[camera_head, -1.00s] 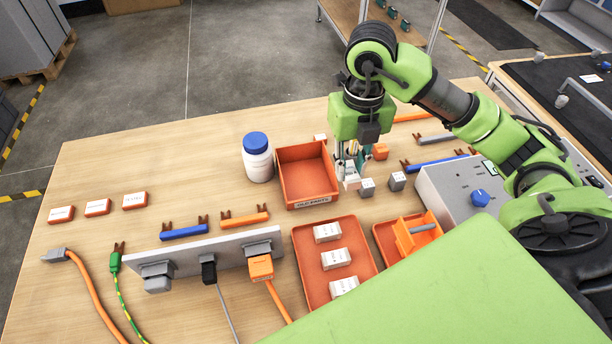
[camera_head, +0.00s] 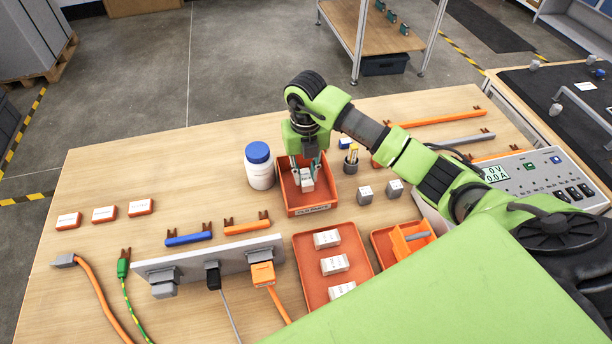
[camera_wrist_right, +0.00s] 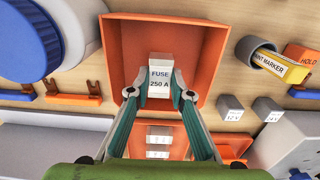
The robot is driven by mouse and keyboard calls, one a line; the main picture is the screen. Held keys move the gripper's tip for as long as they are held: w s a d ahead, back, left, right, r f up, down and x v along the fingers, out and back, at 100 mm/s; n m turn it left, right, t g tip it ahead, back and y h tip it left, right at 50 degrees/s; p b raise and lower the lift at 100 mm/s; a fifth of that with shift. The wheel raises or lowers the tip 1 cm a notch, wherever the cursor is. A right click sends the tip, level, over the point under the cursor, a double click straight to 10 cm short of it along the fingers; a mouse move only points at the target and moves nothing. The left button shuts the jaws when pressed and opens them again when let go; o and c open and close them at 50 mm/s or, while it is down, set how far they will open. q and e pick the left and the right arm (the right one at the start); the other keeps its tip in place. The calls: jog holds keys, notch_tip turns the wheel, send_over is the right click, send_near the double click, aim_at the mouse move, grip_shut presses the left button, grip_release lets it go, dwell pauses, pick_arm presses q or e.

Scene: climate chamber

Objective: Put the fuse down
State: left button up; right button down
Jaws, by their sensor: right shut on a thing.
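The fuse (camera_head: 307,184) is a small white block. Its label "FUSE 250 A" is readable in the right wrist view (camera_wrist_right: 160,78). My right gripper (camera_head: 305,175) is shut on it, with a fingertip on each side of the block in the right wrist view (camera_wrist_right: 161,88). Gripper and fuse are over the orange open bin (camera_head: 311,211), within its walls as seen from the head. I cannot tell whether the fuse touches the bin floor. My left gripper is not in view.
A white jar with a blue lid (camera_head: 260,170) stands close to the bin's left side. A marker cup (camera_head: 351,164) and small grey blocks (camera_head: 365,195) stand to its right. An orange tray (camera_head: 305,268) with white blocks lies in front. The table's left rear is clear.

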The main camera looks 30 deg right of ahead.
jog(key=shift+s+f, duration=0.1)
jog(key=shift+f, duration=0.9)
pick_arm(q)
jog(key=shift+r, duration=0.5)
pick_arm(e)
jog(key=shift+f, duration=0.1)
jog(key=c, duration=2.2)
grip_release()
jog(key=shift+f, duration=0.1)
jog(key=o, duration=0.4)
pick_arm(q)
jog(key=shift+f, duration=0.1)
